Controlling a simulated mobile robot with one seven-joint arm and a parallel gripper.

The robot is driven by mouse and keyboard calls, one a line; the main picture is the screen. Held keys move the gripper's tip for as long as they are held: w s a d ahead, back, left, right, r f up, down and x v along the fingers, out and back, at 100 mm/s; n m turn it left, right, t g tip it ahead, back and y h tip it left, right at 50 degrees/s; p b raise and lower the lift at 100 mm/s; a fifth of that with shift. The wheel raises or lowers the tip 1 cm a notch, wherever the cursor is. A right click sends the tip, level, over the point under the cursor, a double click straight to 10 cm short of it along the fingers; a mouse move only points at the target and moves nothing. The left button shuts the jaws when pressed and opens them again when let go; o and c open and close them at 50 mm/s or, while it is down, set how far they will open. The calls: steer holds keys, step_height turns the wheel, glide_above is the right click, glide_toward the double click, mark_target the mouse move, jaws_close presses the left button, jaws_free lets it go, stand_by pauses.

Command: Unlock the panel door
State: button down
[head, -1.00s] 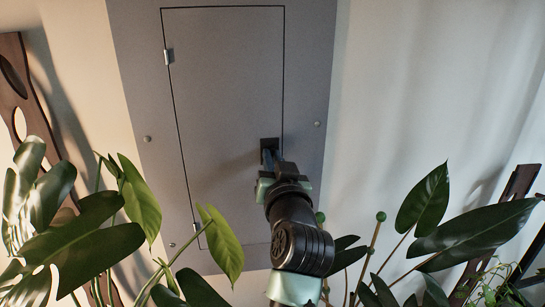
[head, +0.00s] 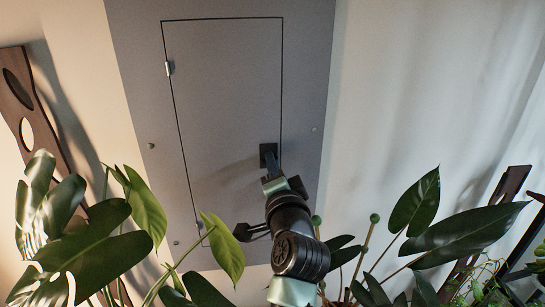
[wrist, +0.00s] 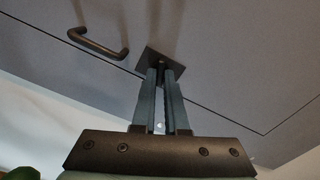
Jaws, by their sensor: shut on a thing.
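The grey panel door (head: 222,95) looks closed within its frame (head: 310,60). A dark square lock plate (head: 264,150) sits near its right edge; it also shows in the wrist view (wrist: 148,56). My gripper (head: 271,163) reaches up to this plate. Its two blue-grey fingers (wrist: 160,70) are close together with their tips at the plate, shut on a small piece at the lock. The fingers mostly hide that piece, so I cannot tell its shape. A dark bar handle (wrist: 103,45) shows left of the plate in the wrist view; my arm hides it in the head view.
Broad-leaved plants stand close on the left (head: 75,225) and right (head: 470,225) of my arm. Thin stakes with green knobs (head: 374,218) rise at the right. A hinge (head: 169,68) is on the door's left edge. The wall at upper right is clear.

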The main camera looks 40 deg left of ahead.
steer(key=m+p, duration=0.2)
steer(key=m, duration=0.2)
steer(key=shift+m+p, duration=0.3)
stand_by(0.3)
steer(key=c, duration=0.9)
jaws_free()
steer(key=shift+c, duration=0.2)
steer(key=shift+d+f, duration=0.1)
steer(key=b+v, duration=0.4)
steer(key=v, duration=0.9)
